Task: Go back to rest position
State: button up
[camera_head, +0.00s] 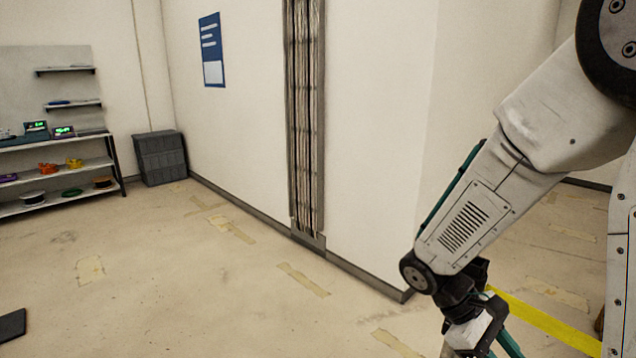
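My arm hangs down at the right side of the head view, bent at the elbow. My gripper (482,343) is at the bottom edge, with its dark wrist and a light grey and green part showing. Its fingertips are cut off or too unclear to tell whether it is open or shut. I see no object held in it. It is in the air over the floor, to the right of the wall corner.
A white shelf unit (70,175) with spools and green-lit devices stands at the far left. A cable channel (305,120) and blue poster (212,50) are on the wall. The middle floor is clear. Yellow tape (545,322) crosses the right floor.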

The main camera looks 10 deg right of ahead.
jog(key=s+a+r+m+t+y, duration=0.3)
jog(key=s+a+r+t, duration=0.1)
jog(key=r, duration=0.3)
jog(key=s+a+r+m+t+y, duration=0.2)
jog(key=s+a+r+t+y, duration=0.1)
jog(key=r, duration=0.4)
jog(key=shift+s+a+r+m+t+y, duration=0.2)
jog(key=shift+s+a+m+t+y, duration=0.3)
jog(key=shift+a+t, duration=0.4)
jog(key=shift+w+a, duration=0.1)
